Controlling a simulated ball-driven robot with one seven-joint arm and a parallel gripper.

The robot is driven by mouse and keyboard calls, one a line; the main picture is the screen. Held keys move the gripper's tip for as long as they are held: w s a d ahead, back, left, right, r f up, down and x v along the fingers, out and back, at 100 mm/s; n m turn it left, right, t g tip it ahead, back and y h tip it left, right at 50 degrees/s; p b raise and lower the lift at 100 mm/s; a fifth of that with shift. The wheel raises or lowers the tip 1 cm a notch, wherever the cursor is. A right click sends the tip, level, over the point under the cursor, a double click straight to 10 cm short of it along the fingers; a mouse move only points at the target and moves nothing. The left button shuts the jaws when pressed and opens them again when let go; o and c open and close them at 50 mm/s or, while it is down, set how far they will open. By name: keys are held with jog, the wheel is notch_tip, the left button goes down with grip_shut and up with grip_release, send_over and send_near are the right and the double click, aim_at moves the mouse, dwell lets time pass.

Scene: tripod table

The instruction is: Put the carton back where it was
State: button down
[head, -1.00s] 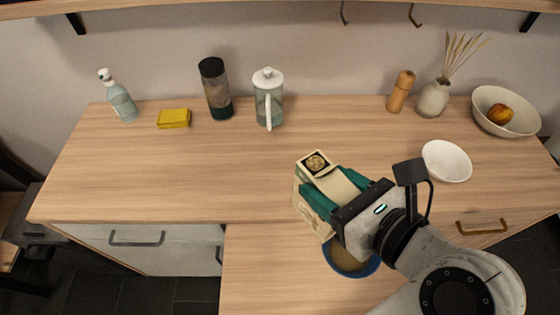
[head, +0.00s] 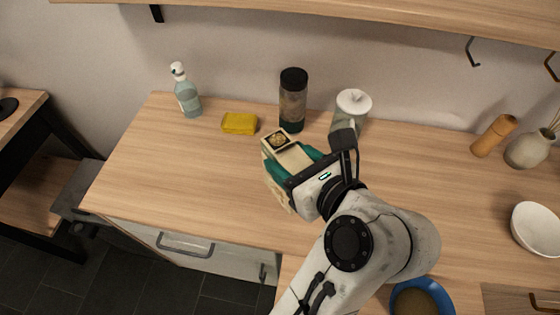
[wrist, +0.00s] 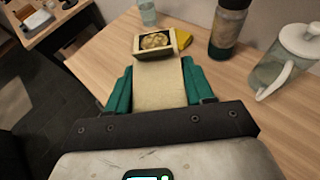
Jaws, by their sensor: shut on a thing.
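The carton (head: 279,143) is a pale beige box with a dark picture panel on its end. My gripper (head: 290,165) is shut on it, with teal fingers on both sides. In the head view the carton is held over the counter, in front of the dark-lidded jar and the yellow sponge; its height above the wood is hard to tell. In the wrist view the carton (wrist: 158,80) stretches forward between the teal fingers. Its lower part is partly hidden by the gripper.
A blue bowl (head: 421,292) is at the lower right. The counter's left front is clear.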

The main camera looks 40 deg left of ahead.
jog(key=w+a+f, duration=0.1)
jog(key=f, duration=0.1)
jog(key=a+f, duration=0.2)
jog(key=w+a+f, duration=0.1)
jog(key=f, duration=0.1)
jog(key=shift+w+a, duration=0.2)
jog(key=shift+w, duration=0.1)
jog(key=shift+f+p, duration=0.5)
jog(key=shift+f, duration=1.05)
jog(key=shift+f, duration=0.2)
jog(key=shift+c, duration=2.1)
grip_release()
